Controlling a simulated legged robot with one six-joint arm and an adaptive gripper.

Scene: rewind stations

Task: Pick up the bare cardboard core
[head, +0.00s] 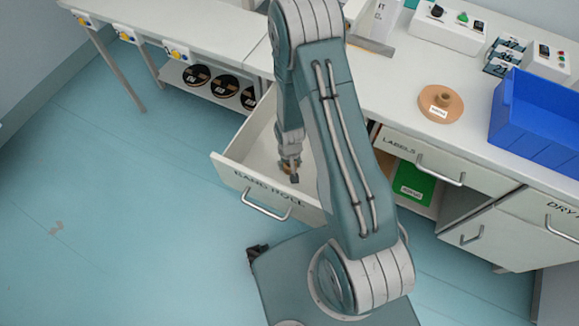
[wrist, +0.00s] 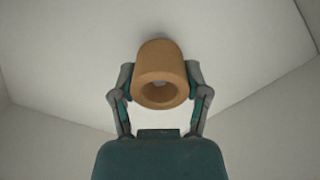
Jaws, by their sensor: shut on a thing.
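The bare cardboard core (wrist: 162,70) is a plain brown tube with an open round end, seen in the middle of the wrist view. My gripper (wrist: 160,85) has one finger on each side of it and is shut on it. In the head view, my gripper (head: 290,172) reaches down into the open drawer (head: 240,150) lettered "BAND ROLL". Only a small brown part of the core (head: 286,168) shows there, behind my fingers. I cannot tell whether the core touches the drawer's floor.
The drawer's pale walls stand around my gripper. On the bench are a brown roll (head: 441,103) and a blue bin (head: 537,120). Dark rolls (head: 228,86) sit on a low shelf at left. A green item (head: 412,185) lies under the "LABELS" drawer (head: 440,160).

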